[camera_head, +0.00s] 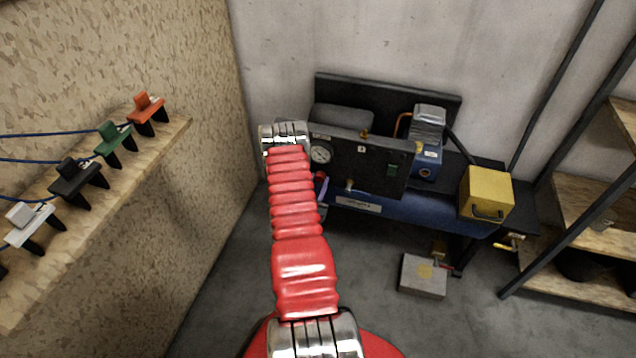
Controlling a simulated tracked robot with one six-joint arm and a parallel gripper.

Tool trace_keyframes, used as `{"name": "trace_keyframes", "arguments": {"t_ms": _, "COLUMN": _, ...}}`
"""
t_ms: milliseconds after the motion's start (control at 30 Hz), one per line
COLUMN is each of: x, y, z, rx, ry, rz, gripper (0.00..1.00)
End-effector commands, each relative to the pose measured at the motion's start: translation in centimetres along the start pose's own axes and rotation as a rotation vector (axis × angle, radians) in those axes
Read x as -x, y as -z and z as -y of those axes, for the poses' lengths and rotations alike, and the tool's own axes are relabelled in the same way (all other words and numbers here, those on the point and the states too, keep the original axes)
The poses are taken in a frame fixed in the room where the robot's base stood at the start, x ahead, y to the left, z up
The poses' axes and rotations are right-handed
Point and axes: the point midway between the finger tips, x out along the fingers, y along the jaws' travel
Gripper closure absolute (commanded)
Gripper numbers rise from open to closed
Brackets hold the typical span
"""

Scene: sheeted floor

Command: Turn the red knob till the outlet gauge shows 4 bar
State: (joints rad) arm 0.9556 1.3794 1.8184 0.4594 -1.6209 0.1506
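A round white gauge (320,155) sits at the left end of a dark panel on the compressor. Its needle and numbers are too small to read, and I cannot tell whether it is the outlet gauge. A small red part (320,175) shows just below it, at the right edge of my red arm; it may be the red knob, but most of it is hidden. My arm rises through the middle of the view to a metal joint left of the gauge. My gripper is hidden behind the arm, so its hold on anything cannot be seen.
The compressor has a blue tank (420,211). A yellow box (486,192) stands at its right end, and a grey block (423,276) lies on the floor. A wooden ledge (120,185) with coloured clips runs along the left. Shelves (590,205) stand at right.

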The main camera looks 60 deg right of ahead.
Motion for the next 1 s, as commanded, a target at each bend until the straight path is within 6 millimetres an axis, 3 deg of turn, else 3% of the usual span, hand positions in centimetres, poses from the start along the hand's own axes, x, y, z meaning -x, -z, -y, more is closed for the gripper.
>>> {"name": "trace_keyframes", "arguments": {"t_ms": 367, "x": 0.02, "y": 0.0, "z": 0.02, "rx": 0.0, "ry": 0.0, "rz": 0.0, "gripper": 0.93}}
{"name": "trace_keyframes", "arguments": {"t_ms": 667, "x": 0.03, "y": 0.0, "z": 0.05, "rx": -0.062, "ry": 0.001, "rz": 0.0, "gripper": 0.93}}
{"name": "trace_keyframes", "arguments": {"t_ms": 1000, "x": 0.04, "y": 0.01, "z": 0.1, "rx": -0.296, "ry": 0.001, "rz": 0.0, "gripper": 0.93}}
